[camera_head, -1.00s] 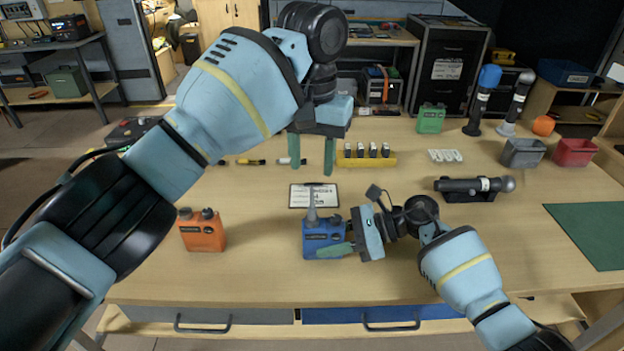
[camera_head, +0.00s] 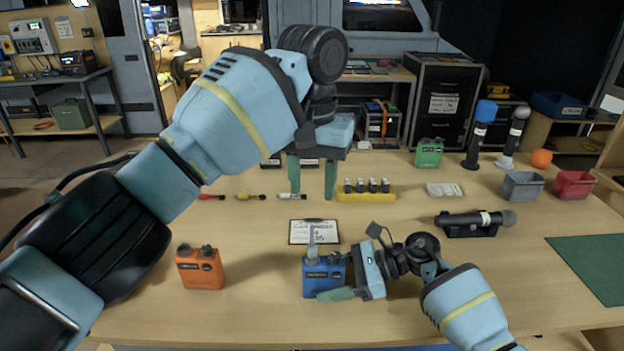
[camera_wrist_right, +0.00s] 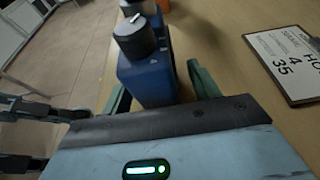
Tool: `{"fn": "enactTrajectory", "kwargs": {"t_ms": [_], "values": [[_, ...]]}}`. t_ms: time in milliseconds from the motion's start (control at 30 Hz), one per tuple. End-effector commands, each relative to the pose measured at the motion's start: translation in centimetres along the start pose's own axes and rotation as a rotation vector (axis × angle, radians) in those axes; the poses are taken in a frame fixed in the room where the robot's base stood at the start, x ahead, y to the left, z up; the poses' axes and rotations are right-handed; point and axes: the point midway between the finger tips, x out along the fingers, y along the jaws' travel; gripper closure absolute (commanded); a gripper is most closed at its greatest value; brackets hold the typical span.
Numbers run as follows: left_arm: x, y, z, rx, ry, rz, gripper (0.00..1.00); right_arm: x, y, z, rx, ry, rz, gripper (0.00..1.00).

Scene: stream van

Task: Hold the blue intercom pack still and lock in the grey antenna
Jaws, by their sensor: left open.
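The blue intercom pack (camera_head: 322,279) stands upright near the front middle of the table. The grey antenna (camera_head: 312,242) stands upright on its top left; how firmly it is seated cannot be told. My right gripper (camera_head: 337,285) comes from the right, low on the pack, with one green finger across its front. In the right wrist view the pack (camera_wrist_right: 145,75) lies between the two fingers, its dark knob facing the camera. My left gripper (camera_head: 312,188) is open and empty, pointing down above and beyond the antenna, apart from it.
An orange pack (camera_head: 200,268) stands to the left. A clipboard (camera_head: 313,232) lies behind the blue pack. A yellow block with several small bottles (camera_head: 365,196) stands further back. A microphone on a stand (camera_head: 475,222) is to the right. The table between the orange and blue packs is clear.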

Motion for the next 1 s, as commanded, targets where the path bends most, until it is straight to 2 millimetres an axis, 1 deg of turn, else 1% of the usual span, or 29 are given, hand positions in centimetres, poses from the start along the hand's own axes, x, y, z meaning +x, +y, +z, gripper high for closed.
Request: {"fn": "enactTrajectory", "kwargs": {"t_ms": [200,333,467,700,800,900,1000], "values": [[0.0,0.0,0.0,0.0,0.0,0.0,0.59,-0.2,0.0,0.0,0.0,0.0,-0.001,0.39],[0.0,0.0,0.0,0.0,0.0,0.0,0.59,-1.2,-0.1,0.0,0.0,0.001,-0.002,0.39],[0.0,0.0,0.0,0.0,0.0,0.0,0.59,-3.5,-0.1,-0.1,0.0,0.003,-0.004,0.39],[0.0,0.0,0.0,0.0,0.0,0.0,0.59,-8.2,-0.1,-0.1,0.0,0.002,-0.003,0.39],[0.0,0.0,0.0,0.0,0.0,0.0,0.59,-9.8,0.0,-0.1,0.0,0.002,-0.002,0.39],[0.0,0.0,0.0,0.0,0.0,0.0,0.59,-10.9,0.0,0.0,0.0,0.001,-0.002,0.39],[0.0,0.0,0.0,0.0,0.0,0.0,0.59,-11.7,0.0,0.0,0.0,0.001,-0.001,0.39]]}}
